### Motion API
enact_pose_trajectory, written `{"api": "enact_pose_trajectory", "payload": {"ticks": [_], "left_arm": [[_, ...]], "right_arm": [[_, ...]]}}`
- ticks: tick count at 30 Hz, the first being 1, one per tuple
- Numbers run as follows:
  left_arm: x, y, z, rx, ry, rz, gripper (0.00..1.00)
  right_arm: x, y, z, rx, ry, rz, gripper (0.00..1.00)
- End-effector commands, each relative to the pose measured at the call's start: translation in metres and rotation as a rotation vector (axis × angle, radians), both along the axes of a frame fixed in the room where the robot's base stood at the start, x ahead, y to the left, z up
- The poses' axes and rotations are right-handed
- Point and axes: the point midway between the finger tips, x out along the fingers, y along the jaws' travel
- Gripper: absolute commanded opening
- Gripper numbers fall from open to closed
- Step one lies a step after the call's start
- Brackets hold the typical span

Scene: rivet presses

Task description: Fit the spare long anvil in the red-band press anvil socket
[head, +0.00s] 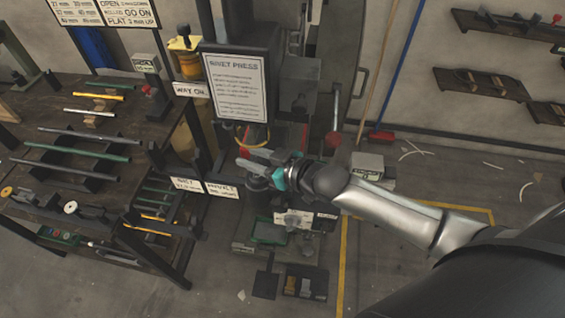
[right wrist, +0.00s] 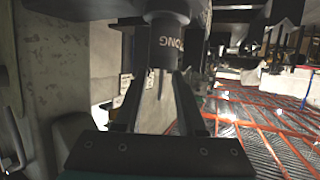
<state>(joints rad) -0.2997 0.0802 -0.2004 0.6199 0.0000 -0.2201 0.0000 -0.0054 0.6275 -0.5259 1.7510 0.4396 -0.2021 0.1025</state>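My right gripper (head: 250,164) reaches in from the right in front of the rivet press (head: 235,85). A thin pale tapered shape shows below the cylinder, between the fingers. In the head view the anvil is too small and covered to make out. A red part (head: 262,152) shows beside the gripper. The anvil socket cannot be made out. My left gripper is out of view.
A dark rack (head: 75,135) with rods and tools stands at the left. Below the gripper are a green tray (head: 269,231) and a small dark bin (head: 304,285). A pale box (head: 367,165) stands on the floor to the right. Open floor with yellow lines lies at the right.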

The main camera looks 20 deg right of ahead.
Motion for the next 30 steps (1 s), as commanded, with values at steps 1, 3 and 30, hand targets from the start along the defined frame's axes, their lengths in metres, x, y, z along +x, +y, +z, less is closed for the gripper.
{"api": "enact_pose_trajectory", "payload": {"ticks": [1, 3, 30], "left_arm": [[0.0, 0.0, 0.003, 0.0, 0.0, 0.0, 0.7], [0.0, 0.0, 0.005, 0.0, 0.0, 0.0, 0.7], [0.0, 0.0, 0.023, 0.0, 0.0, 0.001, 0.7]], "right_arm": [[-0.007, -0.004, 0.003, -0.002, 0.002, 0.001, 0.39], [-0.017, -0.009, 0.007, -0.002, 0.002, 0.0, 0.39], [-0.108, -0.061, 0.047, 0.0, -0.002, 0.0, 0.39]]}}
